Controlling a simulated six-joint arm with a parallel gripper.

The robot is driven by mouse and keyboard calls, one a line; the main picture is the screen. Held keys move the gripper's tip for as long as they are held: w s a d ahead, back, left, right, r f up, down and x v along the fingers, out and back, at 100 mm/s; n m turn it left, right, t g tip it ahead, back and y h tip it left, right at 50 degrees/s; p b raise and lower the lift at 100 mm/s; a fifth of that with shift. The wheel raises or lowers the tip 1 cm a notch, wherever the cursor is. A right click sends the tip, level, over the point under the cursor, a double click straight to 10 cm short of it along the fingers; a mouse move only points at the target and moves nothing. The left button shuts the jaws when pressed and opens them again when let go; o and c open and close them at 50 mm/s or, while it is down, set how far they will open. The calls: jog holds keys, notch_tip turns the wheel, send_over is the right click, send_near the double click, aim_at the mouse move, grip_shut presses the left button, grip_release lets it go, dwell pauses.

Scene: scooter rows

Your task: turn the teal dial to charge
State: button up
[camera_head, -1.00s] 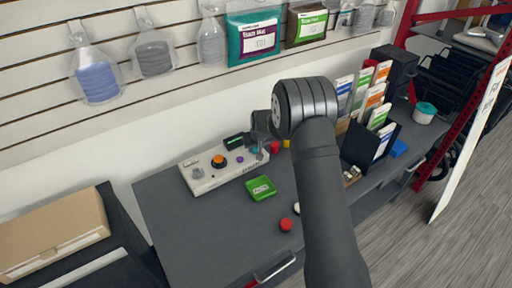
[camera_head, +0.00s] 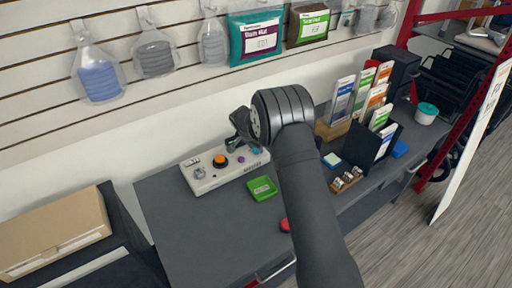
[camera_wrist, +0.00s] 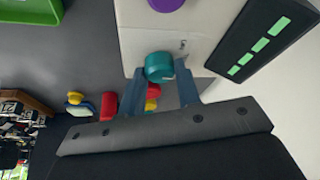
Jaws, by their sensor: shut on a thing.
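The teal dial (camera_wrist: 159,66) sits at the end of the white control panel (camera_wrist: 195,25), which also shows in the head view (camera_head: 215,179). My gripper (camera_wrist: 160,78) has one finger on each side of the dial and is shut on it. A small dark mark shows on the panel beside the dial; I cannot read it or tell the dial's setting. In the head view my gripper (camera_head: 238,143) is over the panel's right part, and I cannot make out the dial clearly there.
The panel also carries an orange button (camera_head: 219,161), a purple knob (camera_wrist: 166,4) and a dark display with green bars (camera_wrist: 262,47). A green box (camera_head: 262,188) and a red item (camera_head: 285,225) lie in front. Card racks (camera_head: 372,146) stand right. The desk's front left is clear.

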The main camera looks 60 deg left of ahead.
jog(key=m+h, duration=0.1)
jog(key=m, duration=0.3)
jog(key=m+h, duration=0.1)
jog(key=m, duration=0.1)
jog(key=shift+a+m+h, duration=0.25)
jog(key=shift+m+h, duration=0.05)
dwell(0.3)
jog(key=o, duration=1)
jog(key=shift+c, duration=0.2)
jog(key=v, duration=1.7)
jog(key=shift+s, duration=0.25)
jog(key=x, duration=1.7)
jog(key=shift+w, duration=0.2)
